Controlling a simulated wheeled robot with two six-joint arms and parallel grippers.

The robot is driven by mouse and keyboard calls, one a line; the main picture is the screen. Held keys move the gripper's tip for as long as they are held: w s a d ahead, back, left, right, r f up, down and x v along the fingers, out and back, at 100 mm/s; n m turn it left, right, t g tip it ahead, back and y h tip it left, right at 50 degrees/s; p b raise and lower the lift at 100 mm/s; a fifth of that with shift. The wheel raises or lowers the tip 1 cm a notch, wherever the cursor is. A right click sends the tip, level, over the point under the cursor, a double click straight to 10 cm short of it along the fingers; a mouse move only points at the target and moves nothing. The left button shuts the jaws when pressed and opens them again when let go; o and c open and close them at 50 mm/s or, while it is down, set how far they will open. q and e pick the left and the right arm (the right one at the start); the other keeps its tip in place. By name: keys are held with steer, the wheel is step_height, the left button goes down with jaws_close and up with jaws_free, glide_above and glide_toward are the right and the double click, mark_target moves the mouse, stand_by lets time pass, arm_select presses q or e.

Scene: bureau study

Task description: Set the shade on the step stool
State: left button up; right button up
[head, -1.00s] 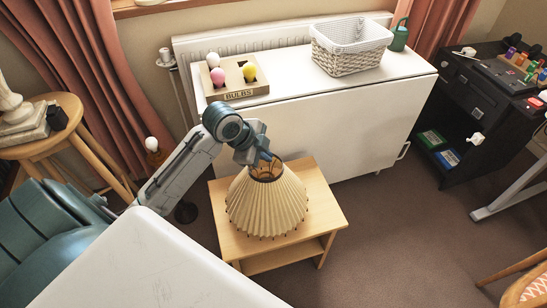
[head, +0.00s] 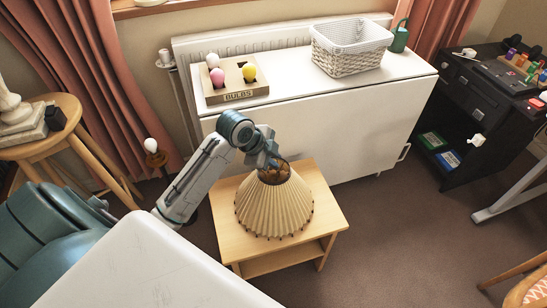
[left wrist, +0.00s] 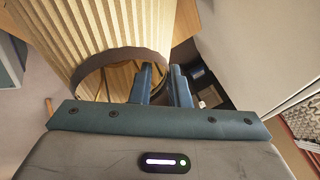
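The shade (head: 273,210) is a cream pleated cone with a dark ring at its narrow top. It is upright over the top of the light wooden step stool (head: 327,207); I cannot tell whether its lower edge touches the wood. My left gripper (head: 274,165) is at the top ring. In the left wrist view, the pleats of the shade (left wrist: 98,30) fill the upper left, and the fingers of my left gripper (left wrist: 161,84) stand close together with the ring's edge between them. My right gripper is not in view.
Behind the stool is a white cabinet (head: 300,140) with a bulb tray (head: 236,95) and a white basket (head: 350,62). A round wooden stool (head: 62,135) stands at left, a black desk (head: 470,115) at right. Carpet right of the step stool is clear.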

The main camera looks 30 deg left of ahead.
arm_select(q)
steer(key=shift+o, duration=0.4)
steer(key=shift+r, duration=0.1)
